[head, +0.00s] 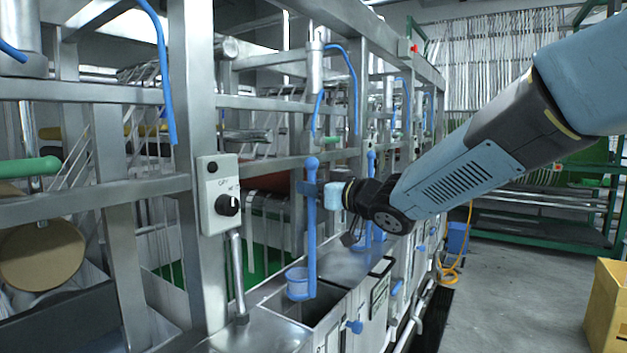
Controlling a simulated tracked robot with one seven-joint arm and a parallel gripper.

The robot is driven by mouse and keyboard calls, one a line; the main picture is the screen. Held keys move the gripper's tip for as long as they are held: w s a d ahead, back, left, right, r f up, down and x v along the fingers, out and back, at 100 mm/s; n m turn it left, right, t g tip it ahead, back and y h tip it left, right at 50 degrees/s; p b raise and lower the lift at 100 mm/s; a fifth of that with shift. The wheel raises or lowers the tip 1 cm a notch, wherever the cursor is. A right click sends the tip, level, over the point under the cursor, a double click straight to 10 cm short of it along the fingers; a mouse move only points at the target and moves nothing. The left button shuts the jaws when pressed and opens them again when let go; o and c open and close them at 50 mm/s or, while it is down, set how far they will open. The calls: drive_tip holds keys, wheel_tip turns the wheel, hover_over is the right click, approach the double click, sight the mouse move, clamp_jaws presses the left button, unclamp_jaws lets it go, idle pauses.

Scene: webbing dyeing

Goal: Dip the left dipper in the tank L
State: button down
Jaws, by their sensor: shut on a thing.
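The left dipper (311,237) is a blue upright rod with a round knob on top and a small cup (299,284) at its lower end. My gripper (314,190) is shut on the rod just below the knob, reaching in from the right. The cup hangs at the mouth of the nearest open metal tank (335,329), which I take as tank L; no readable letter shows. I cannot tell whether the cup is below the rim. The liquid inside is not clearly visible. A second blue dipper (371,190) stands farther back, partly behind my gripper.
A steel frame with upright posts (200,150) stands close on the left. A control box (219,194) with a black knob is on one post. Blue hoses (356,85) hang above. A yellow crate (607,310) is at right; the floor between is mostly clear.

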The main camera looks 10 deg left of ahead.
sight(315, 296)
drive_tip(key=shift+f, duration=13.15)
wheel_tip(315, 296, up, 27)
drive_tip(key=shift+r, duration=0.2)
